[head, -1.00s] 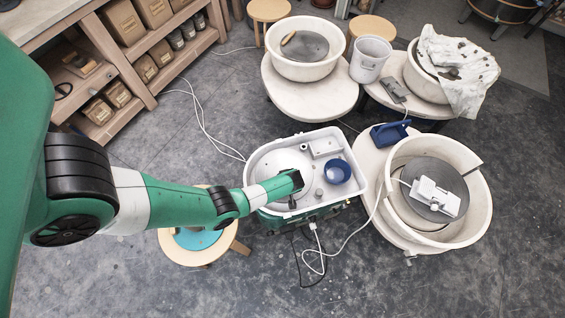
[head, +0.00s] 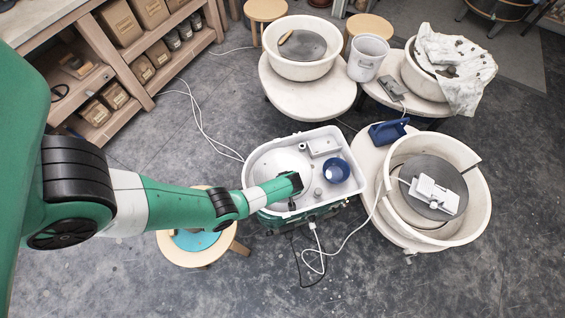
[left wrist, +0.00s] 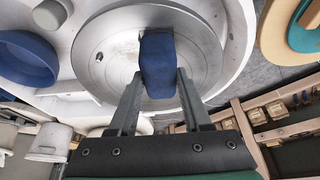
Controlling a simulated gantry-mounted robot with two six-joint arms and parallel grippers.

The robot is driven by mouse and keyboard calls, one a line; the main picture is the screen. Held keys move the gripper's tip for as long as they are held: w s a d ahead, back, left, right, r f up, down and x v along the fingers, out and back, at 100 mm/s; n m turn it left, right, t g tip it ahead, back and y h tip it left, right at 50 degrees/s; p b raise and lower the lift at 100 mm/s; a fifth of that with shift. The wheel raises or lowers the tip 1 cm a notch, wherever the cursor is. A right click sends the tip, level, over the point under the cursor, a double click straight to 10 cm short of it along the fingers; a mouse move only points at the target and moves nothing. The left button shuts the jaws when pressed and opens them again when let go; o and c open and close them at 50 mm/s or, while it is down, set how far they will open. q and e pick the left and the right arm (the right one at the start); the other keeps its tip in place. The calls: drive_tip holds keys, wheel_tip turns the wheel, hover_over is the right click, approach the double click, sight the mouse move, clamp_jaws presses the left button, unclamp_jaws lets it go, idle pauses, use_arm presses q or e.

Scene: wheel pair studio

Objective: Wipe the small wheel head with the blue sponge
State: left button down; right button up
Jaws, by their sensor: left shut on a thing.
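The small wheel head (head: 268,165) is a light grey metal disc in the white basin (head: 338,137) of the green-based wheel. My left gripper (head: 294,186) is over the right part of the disc in the head view, and my arm hides part of it. In the left wrist view, the left gripper (left wrist: 158,82) is shut on the blue sponge (left wrist: 158,60), a dark blue block between its two fingers. The sponge lies over the wheel head (left wrist: 112,62); I cannot tell for certain whether it touches. My right gripper is not in view.
A blue bowl (head: 336,171) and a small grey knob stand in the basin's right part. A larger wheel (head: 473,222) with a white device on it stands close on the right. A stool (head: 185,258) with a teal top is below my arm. White cables cross the floor.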

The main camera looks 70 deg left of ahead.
use_arm(q)
drive_tip(key=shift+f, duration=0.1)
drive_tip(key=shift+d, duration=0.65)
drive_tip(key=shift+d+f, duration=0.15)
drive_tip(key=shift+d+r+p, duration=0.1)
drive_tip(key=shift+r+p, duration=0.1)
drive_tip(key=shift+p, duration=0.65)
idle(0.5)
idle(0.3)
drive_tip(key=shift+a+f, duration=0.2)
drive_tip(key=shift+a, duration=1.6)
drive_tip(key=shift+s+r, duration=0.1)
